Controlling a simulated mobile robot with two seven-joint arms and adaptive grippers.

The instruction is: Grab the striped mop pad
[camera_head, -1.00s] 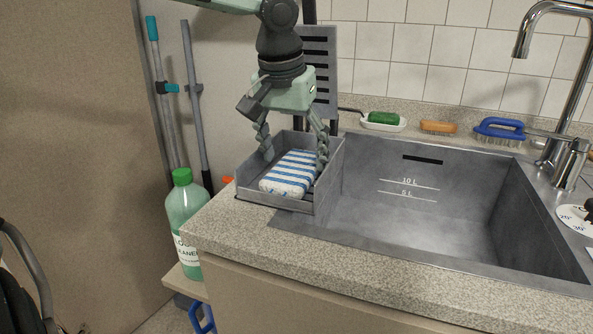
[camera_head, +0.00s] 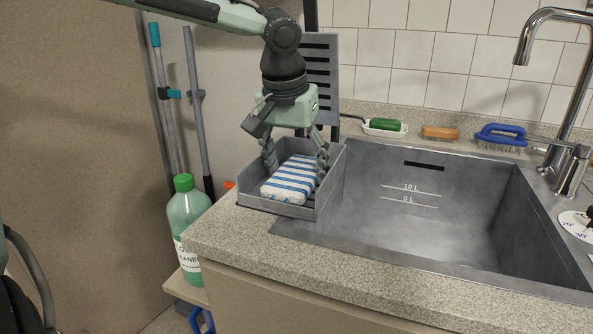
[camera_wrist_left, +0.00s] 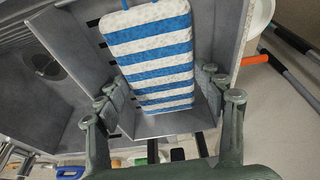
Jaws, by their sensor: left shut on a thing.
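The striped mop pad (camera_head: 288,184), white with blue stripes, lies in a grey tray (camera_head: 331,181) on the counter at the sink's left edge. My left gripper (camera_head: 296,164) reaches down into the tray from above and is shut on the pad, one finger on each side of its far part. My right gripper is not in view.
The tray's low walls surround the pad. The empty sink (camera_head: 420,225) is just right of it. A green-capped bottle (camera_head: 187,225) and upright poles (camera_head: 196,95) stand to the left. A blue brush (camera_head: 500,134) and soap dish (camera_head: 385,128) sit behind the sink.

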